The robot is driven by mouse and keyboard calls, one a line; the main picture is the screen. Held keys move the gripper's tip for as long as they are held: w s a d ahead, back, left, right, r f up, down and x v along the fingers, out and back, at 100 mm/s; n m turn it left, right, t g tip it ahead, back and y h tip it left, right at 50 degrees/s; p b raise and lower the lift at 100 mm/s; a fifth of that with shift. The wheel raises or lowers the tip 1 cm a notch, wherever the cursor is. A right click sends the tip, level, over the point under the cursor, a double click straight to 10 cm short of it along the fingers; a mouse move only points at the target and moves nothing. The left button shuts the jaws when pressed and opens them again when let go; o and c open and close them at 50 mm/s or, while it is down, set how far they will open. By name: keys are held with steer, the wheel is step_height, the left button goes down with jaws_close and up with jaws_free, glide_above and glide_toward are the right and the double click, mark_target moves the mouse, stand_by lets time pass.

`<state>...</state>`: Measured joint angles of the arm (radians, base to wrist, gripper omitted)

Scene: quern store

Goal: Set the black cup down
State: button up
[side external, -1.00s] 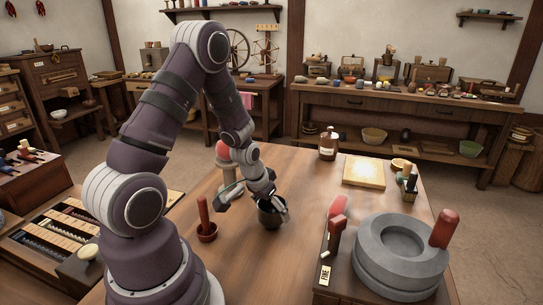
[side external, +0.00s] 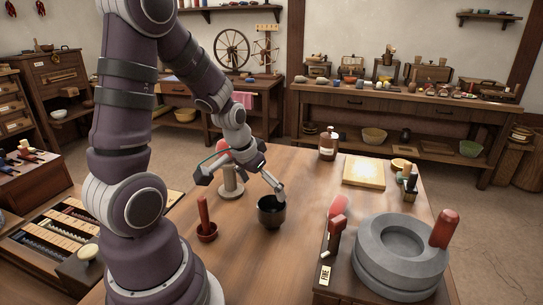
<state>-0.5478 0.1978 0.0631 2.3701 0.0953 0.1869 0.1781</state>
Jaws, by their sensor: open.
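The black cup (side external: 271,214) stands upright on the wooden table (side external: 262,265), near the middle. My gripper (side external: 277,192) is open above the cup's rim, with its fingers pointing down toward it. The cup's mouth is partly visible, and nothing grips the cup. Whether a fingertip still touches the rim cannot be told at this size.
A small red bowl with an upright red handle (side external: 207,232) stands left of the cup. Behind it is a pale stand (side external: 231,188). A grey stone quern (side external: 398,258) fills the right front.

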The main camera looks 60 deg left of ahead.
steer(key=s+d+r+m+t+h, duration=0.1)
steer(key=s+d+r+m, duration=0.3)
steer(key=d+r, duration=0.7)
steer(key=shift+s+d+r+m+h, duration=0.3)
steer(key=shift+s+d+h, duration=0.1)
steer(key=shift+s+d, duration=0.35)
